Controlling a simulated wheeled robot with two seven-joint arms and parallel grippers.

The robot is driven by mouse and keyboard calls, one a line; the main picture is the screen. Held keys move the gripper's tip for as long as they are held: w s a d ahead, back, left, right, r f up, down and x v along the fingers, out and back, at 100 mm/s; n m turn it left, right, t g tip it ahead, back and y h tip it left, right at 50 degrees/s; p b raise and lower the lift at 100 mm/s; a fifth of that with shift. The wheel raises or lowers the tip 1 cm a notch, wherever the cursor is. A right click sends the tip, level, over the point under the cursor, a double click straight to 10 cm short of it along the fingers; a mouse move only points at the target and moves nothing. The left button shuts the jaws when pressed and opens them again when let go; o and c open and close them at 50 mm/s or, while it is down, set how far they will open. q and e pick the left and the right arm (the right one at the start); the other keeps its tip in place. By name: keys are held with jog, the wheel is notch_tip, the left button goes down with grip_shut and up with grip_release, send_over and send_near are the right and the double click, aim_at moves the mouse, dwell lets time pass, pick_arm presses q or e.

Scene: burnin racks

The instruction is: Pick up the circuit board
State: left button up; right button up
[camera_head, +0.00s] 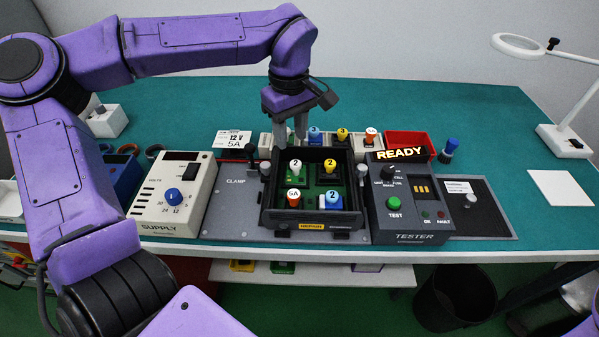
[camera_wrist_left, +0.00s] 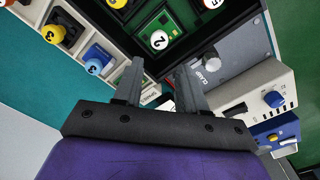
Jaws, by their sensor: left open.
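The green circuit board (camera_head: 313,178) lies inside a black open-topped box (camera_head: 268,213) on the clamp plate. My left gripper (camera_head: 290,131) points down behind the box's far left edge, above the row of parts there. It is open and empty, apart from the board. In the left wrist view, the open fingers (camera_wrist_left: 160,85) show below the board (camera_wrist_left: 184,16), part of which is cut off by the frame.
A supply unit (camera_head: 149,203) stands left of the clamp plate (camera_head: 230,215). A tester (camera_head: 410,225) with a READY sign is close on the right. A parts rack (camera_head: 265,146) and red bin (camera_head: 408,139) stand behind. The teal table (camera_head: 450,105) is clear at the back right.

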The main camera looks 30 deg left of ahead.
aim_at(296, 163)
pick_arm(q)
jog(key=f, duration=0.2)
jog(key=d+f, duration=0.1)
jog(key=f, duration=0.5)
jog(key=shift+d, duration=0.15)
jog(key=shift+f, duration=0.4)
grip_shut()
